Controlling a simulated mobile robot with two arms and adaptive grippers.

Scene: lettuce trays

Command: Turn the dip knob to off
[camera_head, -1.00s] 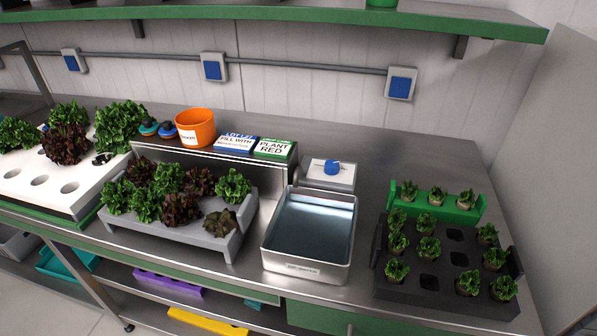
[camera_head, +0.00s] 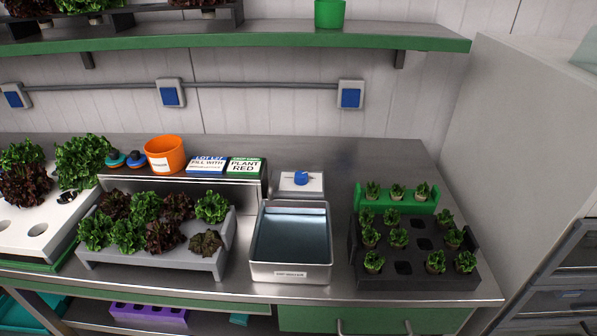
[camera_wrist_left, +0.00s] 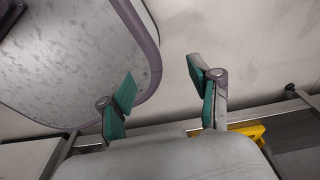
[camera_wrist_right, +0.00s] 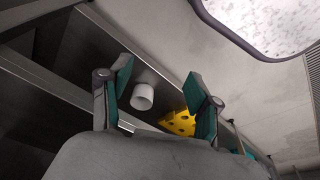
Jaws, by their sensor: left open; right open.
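The dip knob (camera_head: 301,177) is a blue knob on a pale grey control box (camera_head: 287,190) behind the metal dip basin. The basin (camera_head: 291,272) holds liquid and has a label on its front. Which setting the knob points to is too small to tell. Neither gripper shows in the head view. My left gripper (camera_wrist_left: 160,95) is open and empty in the left wrist view, low down away from the knob. My right gripper (camera_wrist_right: 162,92) is open and empty in the right wrist view, also away from the knob.
A grey tray of lettuces (camera_head: 205,263) stands left of the basin, and a black seedling tray (camera_head: 415,283) stands right. An orange bucket (camera_head: 164,155) and sign cards (camera_head: 244,166) sit on a riser. A shelf (camera_head: 270,42) hangs above. Counter behind the knob is clear.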

